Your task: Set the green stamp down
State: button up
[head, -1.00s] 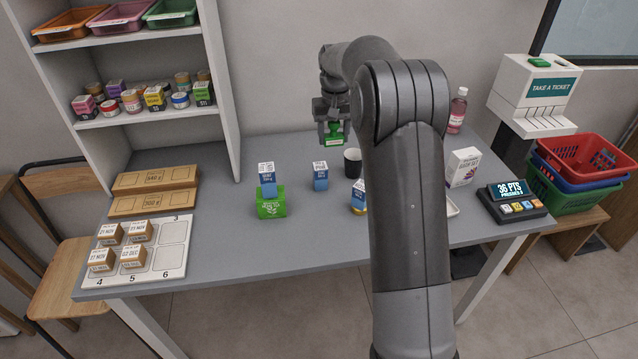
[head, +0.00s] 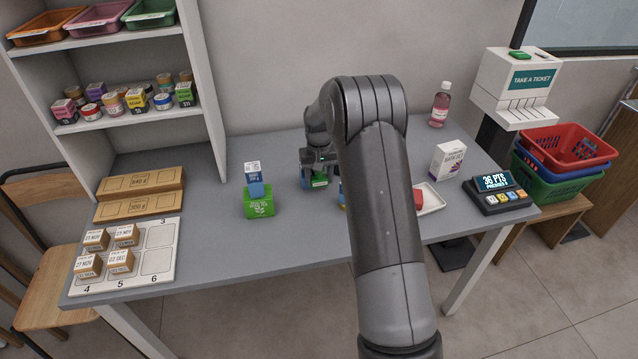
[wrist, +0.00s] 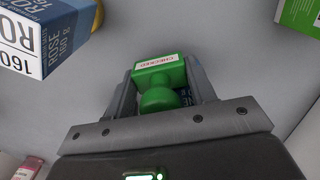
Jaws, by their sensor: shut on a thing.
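The green stamp (head: 319,181) is in my gripper (head: 318,176), low over the middle of the grey counter in the head view. In the wrist view the stamp (wrist: 160,82) sits between the two fingers, its round green knob toward me and its white label at the far side. My gripper (wrist: 165,90) is shut on it. My arm hides part of the counter behind and to the right. I cannot tell whether the stamp touches the counter.
A blue-and-white rose box (wrist: 42,35) is close at upper left in the wrist view. A white tray (head: 433,203) holds something red. A numbered board (head: 160,262) lies at front left.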

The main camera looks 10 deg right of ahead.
jog(key=shift+f, duration=1.35)
jog(key=shift+f, duration=0.15)
jog(key=o, duration=1)
